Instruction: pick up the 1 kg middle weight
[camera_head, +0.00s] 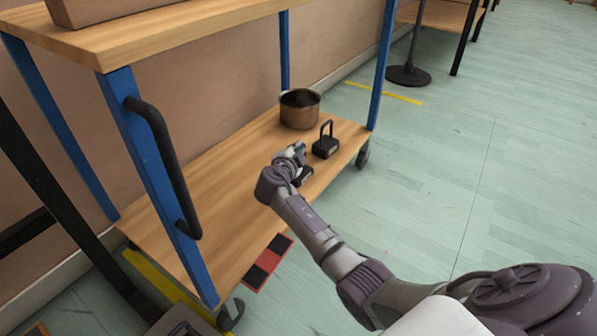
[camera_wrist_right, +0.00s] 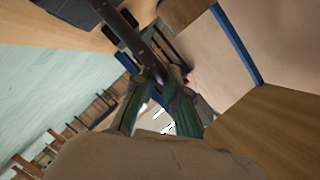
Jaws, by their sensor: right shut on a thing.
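Two black weights with loop handles are on the lower wooden shelf of the cart. One weight (camera_head: 326,146) stands upright with its handle up, behind and to the right of my right gripper (camera_head: 294,157). The other, the middle weight (camera_head: 304,177), is partly hidden by my right gripper and wrist. My right gripper is shut on its handle. In the right wrist view, a dark handle bar (camera_wrist_right: 135,32) runs down to the fingers of my right gripper (camera_wrist_right: 158,95). I cannot tell whether the held weight touches the shelf. My left gripper is not in view.
A brown pot with dark contents (camera_head: 300,112) stands behind the weights on the lower shelf (camera_head: 225,160). Blue posts (camera_head: 160,190), a black side handle (camera_head: 165,165) and the upper shelf (camera_head: 140,35) frame the space. The shelf's left part is clear.

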